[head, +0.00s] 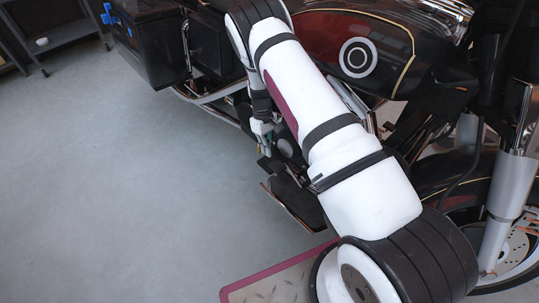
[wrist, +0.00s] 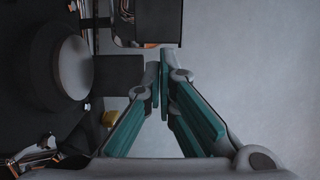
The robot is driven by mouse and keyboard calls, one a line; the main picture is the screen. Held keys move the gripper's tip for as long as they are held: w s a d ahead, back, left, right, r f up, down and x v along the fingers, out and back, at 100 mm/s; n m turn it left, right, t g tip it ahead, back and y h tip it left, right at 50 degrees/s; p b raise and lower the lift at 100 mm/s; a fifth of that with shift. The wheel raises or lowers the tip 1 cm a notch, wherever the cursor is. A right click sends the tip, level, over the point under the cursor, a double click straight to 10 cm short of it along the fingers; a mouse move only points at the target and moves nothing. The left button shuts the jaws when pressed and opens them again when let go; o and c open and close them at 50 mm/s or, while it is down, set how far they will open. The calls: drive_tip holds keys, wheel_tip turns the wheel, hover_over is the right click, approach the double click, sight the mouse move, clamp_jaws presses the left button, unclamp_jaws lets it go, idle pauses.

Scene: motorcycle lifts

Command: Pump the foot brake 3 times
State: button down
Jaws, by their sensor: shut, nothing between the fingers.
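The black motorcycle stands to the right in the head view. A dark flat pad that looks like the foot brake pedal (wrist: 119,75) sticks out beside a round dark engine cover (wrist: 72,68) in the wrist view. My gripper (wrist: 160,72) is shut and empty, its teal-padded fingers meeting at the tips just right of the pad's end. I cannot tell whether they touch it. In the head view my gripper (head: 266,150) is low beside the motorcycle, partly hidden by my arm. The pedal is hard to make out there.
A dark footboard (head: 294,203) juts out near my gripper in the head view; a similar plate (wrist: 150,22) shows at the top of the wrist view. A maroon-edged lift plate (head: 270,283) lies at the bottom. The grey floor (head: 130,190) at left is clear.

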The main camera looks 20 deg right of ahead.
drive_tip(key=p+v, duration=0.1)
drive_tip(key=v, duration=0.7)
drive_tip(key=shift+w+p, duration=0.2)
drive_tip(key=shift+p, duration=0.1)
drive_tip(key=shift+f, duration=0.1)
wheel_tip(320, 180, up, 5)
drive_tip(key=m+t+y+p, duration=0.1)
drive_tip(key=m+t+p, duration=0.2)
drive_tip(key=m, duration=1.5)
hover_over(274, 163)
drive_tip(key=d, duration=0.2)
drive_tip(key=shift+w+a, duration=0.2)
drive_tip(key=shift+w, duration=0.1)
drive_tip(key=f+b, duration=0.1)
drive_tip(key=f, duration=0.3)
drive_tip(key=a+f+b, duration=0.1)
drive_tip(key=f, duration=0.4)
drive_tip(key=f+b, duration=0.2)
drive_tip(key=f, duration=0.3)
drive_tip(key=shift+s+a, duration=0.2)
drive_tip(key=shift+s, duration=0.05)
